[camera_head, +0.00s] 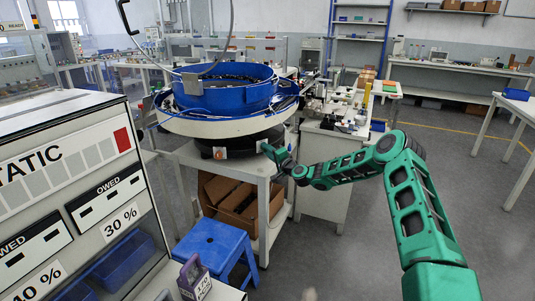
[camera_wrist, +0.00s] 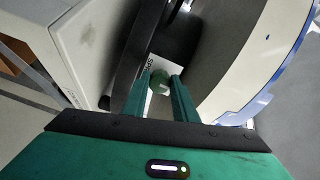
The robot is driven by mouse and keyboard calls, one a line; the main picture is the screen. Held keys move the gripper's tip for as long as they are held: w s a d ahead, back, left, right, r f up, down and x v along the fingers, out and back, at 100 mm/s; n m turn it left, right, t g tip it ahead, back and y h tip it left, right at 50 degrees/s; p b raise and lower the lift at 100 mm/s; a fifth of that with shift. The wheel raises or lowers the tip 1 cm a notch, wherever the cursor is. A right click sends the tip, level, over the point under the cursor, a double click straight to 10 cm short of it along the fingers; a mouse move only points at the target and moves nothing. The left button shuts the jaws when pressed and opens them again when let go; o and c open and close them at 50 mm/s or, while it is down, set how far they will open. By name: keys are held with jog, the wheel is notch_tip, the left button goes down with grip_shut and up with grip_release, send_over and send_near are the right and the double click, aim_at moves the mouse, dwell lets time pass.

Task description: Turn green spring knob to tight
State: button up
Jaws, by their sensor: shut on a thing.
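The green spring knob (camera_wrist: 159,81) shows in the wrist view between the tips of my two fingers. A white label with dark lettering lies right behind it, partly covered. My gripper (camera_wrist: 160,90) is shut on the knob, with a green finger on each side of it. In the head view my gripper (camera_head: 268,150) reaches to the dark base under the blue bowl (camera_head: 232,97). The knob itself is hidden there by the gripper.
The bowl feeder stands on a white table (camera_head: 240,170) with cardboard boxes (camera_head: 232,198) beneath. A blue stool (camera_head: 213,247) stands in front of it. A white cabinet (camera_head: 70,150) fills the left side. Open floor (camera_head: 480,235) lies to the right.

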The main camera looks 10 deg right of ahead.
jog(key=shift+d+f, duration=0.15)
jog(key=shift+d, duration=0.25)
jog(key=o, duration=1)
jog(key=shift+o, duration=0.2)
jog(key=shift+a, duration=0.2)
jog(key=shift+s, duration=0.1)
jog(key=v, duration=1)
jog(key=shift+s+d, duration=0.2)
